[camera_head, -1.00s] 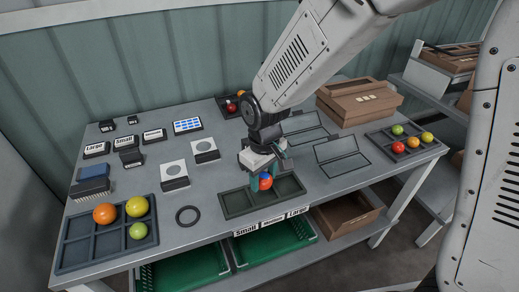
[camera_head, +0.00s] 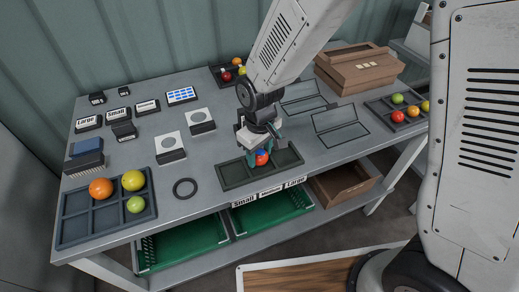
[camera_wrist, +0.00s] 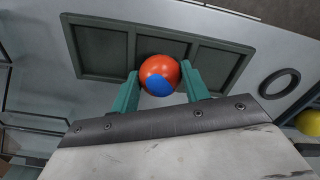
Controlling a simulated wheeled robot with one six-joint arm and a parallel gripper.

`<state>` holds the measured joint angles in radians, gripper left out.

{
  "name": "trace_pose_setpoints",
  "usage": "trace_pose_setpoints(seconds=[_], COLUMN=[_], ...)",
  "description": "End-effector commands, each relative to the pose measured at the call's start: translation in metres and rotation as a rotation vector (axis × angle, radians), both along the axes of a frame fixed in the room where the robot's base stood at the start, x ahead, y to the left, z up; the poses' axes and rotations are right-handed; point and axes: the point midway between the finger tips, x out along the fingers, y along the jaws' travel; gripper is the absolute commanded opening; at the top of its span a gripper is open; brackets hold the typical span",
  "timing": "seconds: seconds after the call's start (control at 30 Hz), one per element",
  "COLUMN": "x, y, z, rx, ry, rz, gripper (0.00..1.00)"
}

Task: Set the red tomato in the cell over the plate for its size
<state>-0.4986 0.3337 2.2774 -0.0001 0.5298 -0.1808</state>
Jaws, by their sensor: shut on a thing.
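My gripper (camera_head: 262,158) is shut on the red tomato (camera_wrist: 152,67), which has a blue patch facing the wrist camera. In the head view the tomato (camera_head: 262,159) shows between the teal fingers, at the middle of the dark three-cell tray (camera_head: 234,184). In the wrist view the tray (camera_wrist: 70,47) lies behind the tomato, which overlaps the middle cell. I cannot tell whether the tomato touches the tray. Plates on the table's front edge read Small (camera_head: 244,203), Medium (camera_head: 270,193) and Large (camera_head: 296,182), left to right; the Medium lettering is tiny.
A dark tray (camera_head: 66,233) at the left holds orange, yellow and green tomatoes. A black ring (camera_head: 185,196) lies left of the three-cell tray. Another tomato tray (camera_head: 385,118) is at the right, near brown boxes (camera_head: 350,80). Green crates (camera_head: 185,244) sit below.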

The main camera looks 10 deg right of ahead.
Motion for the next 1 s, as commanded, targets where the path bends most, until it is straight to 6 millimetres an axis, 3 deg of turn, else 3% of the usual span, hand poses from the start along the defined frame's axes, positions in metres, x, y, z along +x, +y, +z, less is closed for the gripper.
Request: trace_pose_setpoints(seconds=[1.0], x=[-0.0001], y=[0.0000], z=[-0.0077], rx=[-0.001], ry=[0.001], rz=[0.000], gripper=[0.35])
